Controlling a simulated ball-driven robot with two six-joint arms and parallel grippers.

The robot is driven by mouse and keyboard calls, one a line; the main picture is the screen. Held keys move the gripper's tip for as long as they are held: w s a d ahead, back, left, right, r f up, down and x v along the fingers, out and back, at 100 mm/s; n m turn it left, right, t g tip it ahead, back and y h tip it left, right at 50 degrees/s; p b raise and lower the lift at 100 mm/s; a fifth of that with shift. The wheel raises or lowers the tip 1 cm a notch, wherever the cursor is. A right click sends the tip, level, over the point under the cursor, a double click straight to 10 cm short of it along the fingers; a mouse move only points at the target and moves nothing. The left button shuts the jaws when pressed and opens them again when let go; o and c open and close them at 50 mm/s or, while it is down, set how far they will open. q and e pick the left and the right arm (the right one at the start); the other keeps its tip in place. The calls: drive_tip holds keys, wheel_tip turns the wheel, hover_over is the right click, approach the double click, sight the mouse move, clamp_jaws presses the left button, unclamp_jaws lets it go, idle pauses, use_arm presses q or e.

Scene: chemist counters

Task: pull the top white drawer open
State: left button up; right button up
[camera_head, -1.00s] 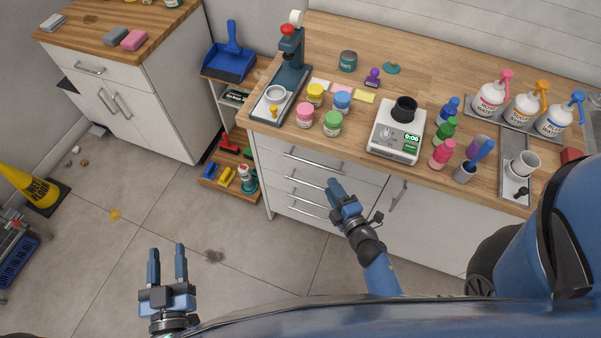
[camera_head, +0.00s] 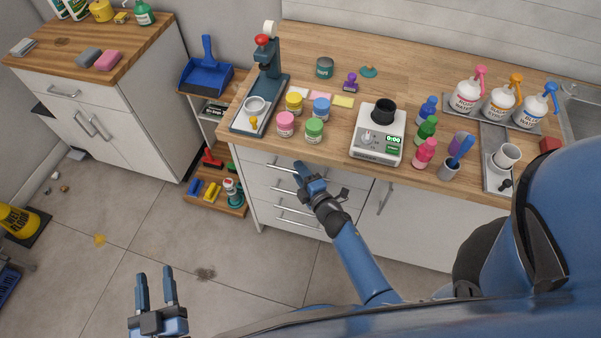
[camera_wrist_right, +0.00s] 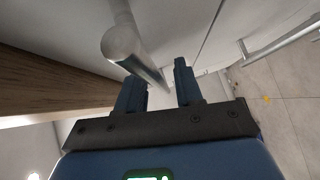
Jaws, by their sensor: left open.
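The top white drawer (camera_head: 255,158) sits just under the wooden counter edge and looks shut. Its silver bar handle (camera_head: 262,162) runs across the front. My right gripper (camera_head: 303,170) is at the right part of this handle. In the right wrist view, a silver bar (camera_wrist_right: 148,68) reaches in between the two fingertips of my right gripper (camera_wrist_right: 160,85), which stand apart, with a gap visible on the right finger's side. My left gripper (camera_head: 155,287) is open and empty over the floor, low in the picture, far from the drawer.
More drawers with bar handles (camera_head: 293,210) lie below, and a cupboard door (camera_head: 400,215) is to the right. Jars, a scale (camera_head: 378,135) and a press (camera_head: 268,75) stand on the counter above. A low shelf (camera_head: 222,198) stands left of the drawers.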

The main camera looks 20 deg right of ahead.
drive_tip(key=shift+c, duration=0.3)
clamp_jaws()
drive_tip(key=shift+s, duration=0.15)
